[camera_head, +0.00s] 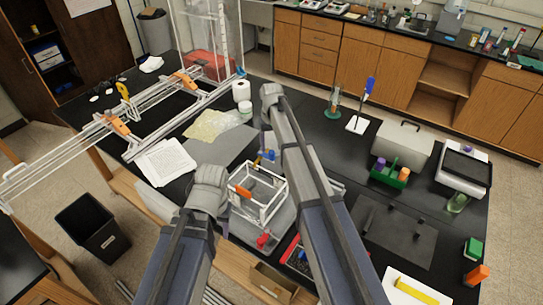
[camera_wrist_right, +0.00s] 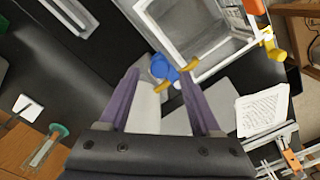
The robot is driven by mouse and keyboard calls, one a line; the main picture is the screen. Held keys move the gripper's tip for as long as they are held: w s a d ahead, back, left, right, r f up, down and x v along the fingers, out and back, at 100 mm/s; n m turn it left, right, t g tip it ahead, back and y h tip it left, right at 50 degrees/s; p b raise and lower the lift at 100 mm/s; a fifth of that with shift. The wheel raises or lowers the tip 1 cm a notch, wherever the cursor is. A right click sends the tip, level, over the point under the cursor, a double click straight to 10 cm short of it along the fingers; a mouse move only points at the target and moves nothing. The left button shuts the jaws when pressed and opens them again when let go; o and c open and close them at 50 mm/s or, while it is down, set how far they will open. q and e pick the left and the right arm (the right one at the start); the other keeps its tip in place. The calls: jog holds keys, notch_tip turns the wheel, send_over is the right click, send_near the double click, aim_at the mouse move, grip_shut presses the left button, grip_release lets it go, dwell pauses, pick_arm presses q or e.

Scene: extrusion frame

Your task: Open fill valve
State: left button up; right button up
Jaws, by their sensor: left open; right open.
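A clear box-shaped frame with white edges (camera_head: 258,205) stands on the black bench between my arms. A blue valve handle (camera_head: 268,155) sits at its back edge, and a red valve handle (camera_head: 263,241) is low at its front. No label shows which is the fill valve. In the right wrist view my right gripper (camera_wrist_right: 161,77) is open and empty, with its purple fingers on either side of the blue handle (camera_wrist_right: 162,67). The handle lies between and slightly beyond the fingertips; contact cannot be told. My left arm ends left of the frame; its gripper fingers are hidden.
White paper (camera_head: 166,162) and an extrusion rail assembly (camera_head: 125,125) lie left. A scale (camera_head: 463,168), a grey box (camera_head: 401,144) and a green block rack (camera_head: 390,176) stand right.

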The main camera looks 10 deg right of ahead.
aim_at(272, 152)
notch_tip(272, 152, down, 3)
jog(key=shift+f+b, duration=0.15)
jog(key=shift+b, duration=1)
pick_arm(q)
notch_tip(272, 152, down, 3)
jog(key=shift+f, duration=0.15)
pick_arm(e)
grip_shut()
